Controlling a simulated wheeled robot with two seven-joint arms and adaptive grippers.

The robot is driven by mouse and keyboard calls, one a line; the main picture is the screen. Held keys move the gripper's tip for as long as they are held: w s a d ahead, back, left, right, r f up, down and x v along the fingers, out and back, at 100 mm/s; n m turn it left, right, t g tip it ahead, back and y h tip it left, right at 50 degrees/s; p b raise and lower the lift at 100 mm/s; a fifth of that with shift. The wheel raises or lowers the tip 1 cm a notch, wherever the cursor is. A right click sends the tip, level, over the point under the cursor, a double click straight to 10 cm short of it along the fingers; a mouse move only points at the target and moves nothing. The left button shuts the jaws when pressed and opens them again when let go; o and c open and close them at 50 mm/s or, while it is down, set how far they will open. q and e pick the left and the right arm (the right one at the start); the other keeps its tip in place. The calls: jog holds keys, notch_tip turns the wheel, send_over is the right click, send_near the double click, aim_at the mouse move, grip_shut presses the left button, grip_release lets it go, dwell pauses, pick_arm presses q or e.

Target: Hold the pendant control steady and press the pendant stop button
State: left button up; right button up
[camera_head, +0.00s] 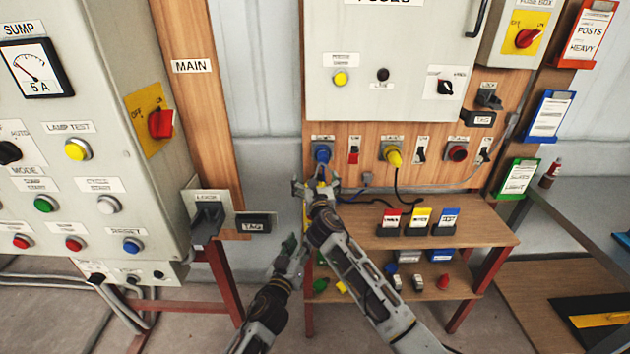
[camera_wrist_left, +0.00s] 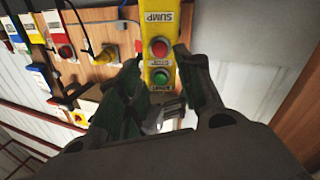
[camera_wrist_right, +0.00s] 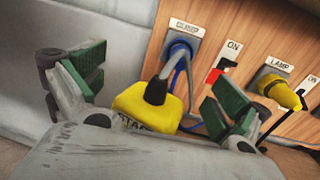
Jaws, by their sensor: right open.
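The pendant control (camera_wrist_left: 161,28) is a yellow box marked SUMP with a red stop button (camera_wrist_left: 159,47) above a green start button (camera_wrist_left: 160,76). In the left wrist view my left gripper (camera_wrist_left: 157,62) has a finger on each side of its lower part. The right finger is against its edge; I cannot tell whether the left finger touches. In the right wrist view the pendant's cable end (camera_wrist_right: 150,103) shows between the spread fingers of my right gripper (camera_wrist_right: 155,75), which is open. In the head view my right gripper (camera_head: 315,187) is above my left gripper (camera_head: 291,245), and they mostly hide the pendant.
A wooden panel with a blue plug (camera_head: 322,152), a yellow lamp plug (camera_head: 393,155) and switches is behind the pendant. A shelf (camera_head: 470,220) with coloured labels stands to the right. A grey control cabinet (camera_head: 95,190) stands to the left. Cables hang near the grippers.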

dwell(0.3)
jog(key=c, duration=1.2)
pick_arm(q)
jog(key=shift+c, duration=0.5)
pick_arm(e)
jog(key=shift+c, duration=0.7)
pick_arm(q)
grip_shut()
